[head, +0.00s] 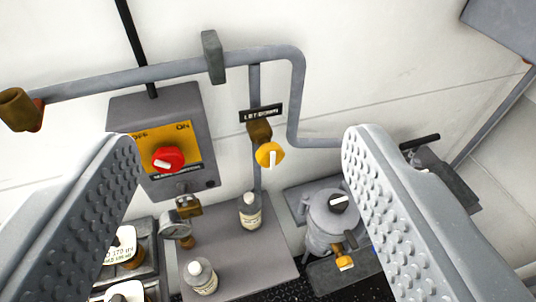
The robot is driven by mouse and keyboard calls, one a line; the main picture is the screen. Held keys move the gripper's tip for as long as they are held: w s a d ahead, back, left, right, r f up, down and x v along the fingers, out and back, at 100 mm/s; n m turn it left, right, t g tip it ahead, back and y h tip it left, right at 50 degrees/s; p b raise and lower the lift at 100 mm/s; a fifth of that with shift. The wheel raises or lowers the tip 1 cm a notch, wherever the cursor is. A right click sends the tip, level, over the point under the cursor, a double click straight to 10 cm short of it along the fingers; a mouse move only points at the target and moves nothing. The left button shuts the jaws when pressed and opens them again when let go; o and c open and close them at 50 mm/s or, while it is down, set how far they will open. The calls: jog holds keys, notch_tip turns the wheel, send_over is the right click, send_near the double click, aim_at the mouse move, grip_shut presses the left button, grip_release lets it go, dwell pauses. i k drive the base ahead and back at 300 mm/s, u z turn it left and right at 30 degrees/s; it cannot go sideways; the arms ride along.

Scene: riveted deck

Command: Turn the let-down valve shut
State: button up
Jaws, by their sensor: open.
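The let-down valve (270,154) has a round yellow knob with a pale pointer bar standing close to upright. It sits on a brass body (259,131) on a grey vertical pipe, under a black label (261,113) reading "LET-DOWN". My gripper (240,160) is open, one studded finger at the left and one at the right of the view. The knob shows in the gap between the fingers, farther off near the wall. Nothing is between the fingers, and neither finger appears to touch the valve.
A grey switch box (190,107) with a red knob (168,159) is left of the valve. Two bottles (250,212) (200,277) stand on a grey plate below. A grey canister (325,222) stands lower right. A grey pipe (130,80) runs along the wall above.

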aim_at(269, 155)
jog(key=u, duration=1.95)
jog(key=k, duration=1.05)
jog(key=z, duration=1.45)
jog(key=i, duration=1.05)
